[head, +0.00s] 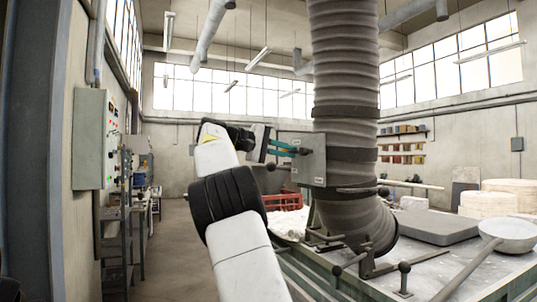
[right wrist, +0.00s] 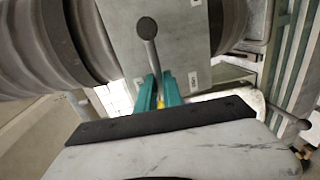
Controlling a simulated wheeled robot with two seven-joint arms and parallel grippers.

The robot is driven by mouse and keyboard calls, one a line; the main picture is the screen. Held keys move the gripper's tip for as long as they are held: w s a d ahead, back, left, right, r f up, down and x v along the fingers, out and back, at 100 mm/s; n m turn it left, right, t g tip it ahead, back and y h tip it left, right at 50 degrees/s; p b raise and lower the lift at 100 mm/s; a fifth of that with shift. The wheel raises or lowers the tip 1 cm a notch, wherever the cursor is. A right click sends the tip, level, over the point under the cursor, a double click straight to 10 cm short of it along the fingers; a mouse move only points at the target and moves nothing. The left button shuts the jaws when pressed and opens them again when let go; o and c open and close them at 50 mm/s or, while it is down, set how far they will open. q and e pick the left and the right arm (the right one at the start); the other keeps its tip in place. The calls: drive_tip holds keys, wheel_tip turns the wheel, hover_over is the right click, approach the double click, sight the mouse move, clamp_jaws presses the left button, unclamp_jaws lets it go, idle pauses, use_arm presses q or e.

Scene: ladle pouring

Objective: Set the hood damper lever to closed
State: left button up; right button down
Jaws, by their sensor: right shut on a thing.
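The damper plate (head: 314,165) is a grey metal panel on the side of the large ribbed duct, with small white labels too small to read. My right gripper (head: 297,149) is at its left side, its teal fingers pointing toward the plate. In the right wrist view the damper lever (right wrist: 150,48) is a dark rod with a round knob, standing out in front of the plate (right wrist: 181,38). Its lower part runs between the teal fingertips (right wrist: 159,80), which are shut on it. The lever's pivot is hidden from me. My left gripper is not in view.
The ribbed duct (head: 345,60) comes down to a metal table (head: 440,262) with ball-ended handles along it. A ladle bowl (head: 508,234) and a dark slab (head: 437,227) lie on the right. A red crate (head: 283,201) stands behind. A control cabinet (head: 92,138) is on the left wall.

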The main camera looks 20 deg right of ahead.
drive_tip(key=shift+r, duration=0.1)
drive_tip(key=c, duration=1.5)
unclamp_jaws()
drive_tip(key=shift+a, duration=0.1)
drive_tip(key=v, duration=0.7)
drive_tip(key=shift+a, duration=0.3)
